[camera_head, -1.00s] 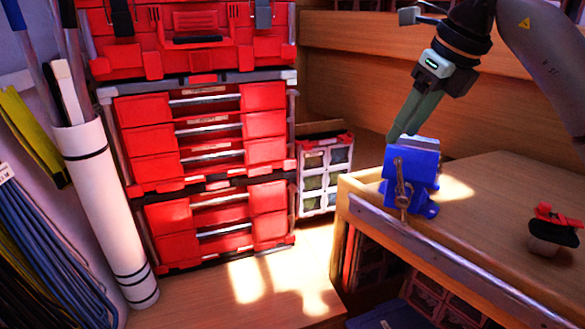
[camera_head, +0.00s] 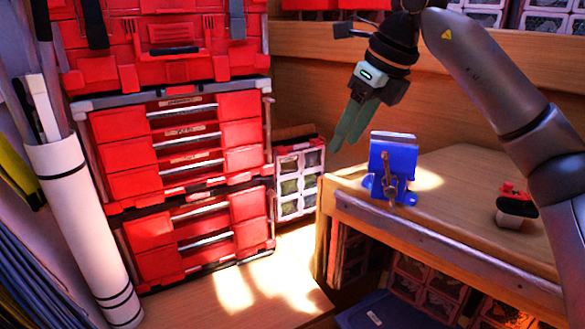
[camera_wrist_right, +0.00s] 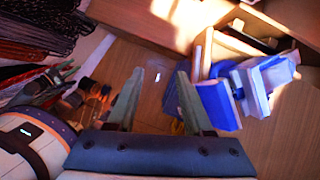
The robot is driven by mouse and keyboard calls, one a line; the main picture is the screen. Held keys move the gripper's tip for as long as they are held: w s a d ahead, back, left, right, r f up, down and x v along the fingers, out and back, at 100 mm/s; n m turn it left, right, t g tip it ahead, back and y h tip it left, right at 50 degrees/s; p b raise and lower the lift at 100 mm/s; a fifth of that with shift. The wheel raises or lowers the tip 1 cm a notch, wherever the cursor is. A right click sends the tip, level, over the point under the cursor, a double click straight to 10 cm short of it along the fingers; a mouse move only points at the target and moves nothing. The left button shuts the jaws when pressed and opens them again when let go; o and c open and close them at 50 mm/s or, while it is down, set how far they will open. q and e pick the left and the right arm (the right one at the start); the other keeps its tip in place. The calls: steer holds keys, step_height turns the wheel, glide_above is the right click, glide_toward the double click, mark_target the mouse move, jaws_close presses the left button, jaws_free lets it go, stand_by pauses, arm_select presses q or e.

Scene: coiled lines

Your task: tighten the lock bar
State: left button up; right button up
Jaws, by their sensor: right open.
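A blue vise (camera_head: 393,158) stands on the corner of the wooden bench at the right. A thin metal bar (camera_head: 388,180) hangs at its front, roughly upright; I take it to be the lock bar. My right gripper (camera_head: 340,146) is left of the vise, its green fingers pointing down, apart from vise and bar. In the right wrist view, the right gripper (camera_wrist_right: 160,72) is open with nothing between its fingers, and the blurred vise (camera_wrist_right: 215,103) lies to their right. The bar cannot be made out there. My left gripper is not in view.
The bench top (camera_head: 455,180) is clear beyond the vise, apart from a red and black object (camera_head: 516,205). Red drawer boxes (camera_head: 185,150) are stacked at the left. A small parts organizer (camera_head: 299,180) stands between them and the bench. A white tube (camera_head: 82,225) leans far left.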

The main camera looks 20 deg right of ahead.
steer(key=a+f+n+g+y, duration=0.1)
steer(key=a+f+y, duration=0.1)
steer(key=a+f, duration=0.3)
steer(key=shift+w+a+n+y, duration=0.3)
steer(key=shift+w+a+y, duration=0.15)
steer(key=shift+a, duration=0.7)
steer(key=shift+o, duration=0.2)
